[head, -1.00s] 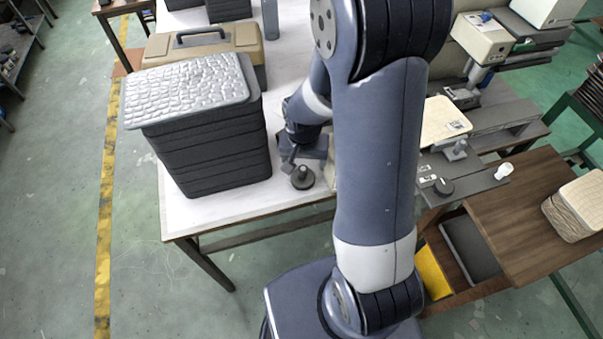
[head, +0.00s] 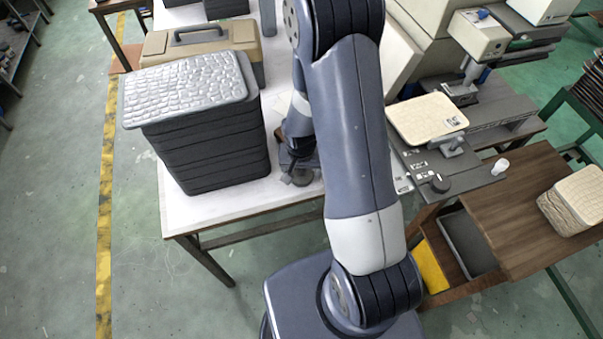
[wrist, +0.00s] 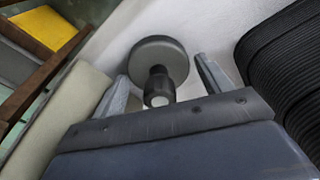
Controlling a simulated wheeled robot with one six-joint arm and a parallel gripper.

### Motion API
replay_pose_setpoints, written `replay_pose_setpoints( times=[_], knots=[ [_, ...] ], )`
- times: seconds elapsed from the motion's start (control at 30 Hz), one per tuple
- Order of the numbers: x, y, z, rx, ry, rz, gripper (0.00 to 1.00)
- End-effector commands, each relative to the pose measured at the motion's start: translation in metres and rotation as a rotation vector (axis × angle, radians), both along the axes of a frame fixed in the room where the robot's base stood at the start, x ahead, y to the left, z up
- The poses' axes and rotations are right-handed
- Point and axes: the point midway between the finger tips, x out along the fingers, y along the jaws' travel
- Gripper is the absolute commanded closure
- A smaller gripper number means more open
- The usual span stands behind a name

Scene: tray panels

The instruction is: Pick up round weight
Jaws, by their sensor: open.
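The round weight (wrist: 160,62) is a dark grey disc with a black knob on top. In the wrist view it stands on the white tabletop with its knob pointing towards my gripper (wrist: 162,88). My gripper is open, with one finger on each side of the weight's knob and no visible contact. In the head view my gripper (head: 300,174) is low over the table's front part, right of the tray stack. It covers most of the weight there.
A tall stack of black trays (head: 208,150) with a silver textured top stands close left of my gripper. A tan toolbox (head: 200,45) is behind it. The white table's front edge (head: 250,218) is near. A wooden bench (head: 520,215) stands at the right.

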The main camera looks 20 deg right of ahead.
Motion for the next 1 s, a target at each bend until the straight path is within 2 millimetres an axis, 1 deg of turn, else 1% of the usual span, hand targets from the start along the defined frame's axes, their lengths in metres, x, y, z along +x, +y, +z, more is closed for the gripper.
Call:
replay_pose_setpoints(
  times=[0.13, 0.17, 0.77, 0.8, 1.0],
  knots=[
    [0.0001, 0.0, 0.0001, 0.0, 0.0, 0.0, 0.26],
    [0.0001, 0.0, 0.0001, 0.0, 0.0, 0.0, 0.28],
    [0.0, 0.0, 0.0004, 0.0, 0.0, 0.0, 0.77],
    [0.0004, 0.0, 0.001, 0.0, -0.001, 0.0, 0.78],
    [0.0005, 0.0, 0.0013, 0.0, -0.001, 0.0, 0.79]
  ],
)
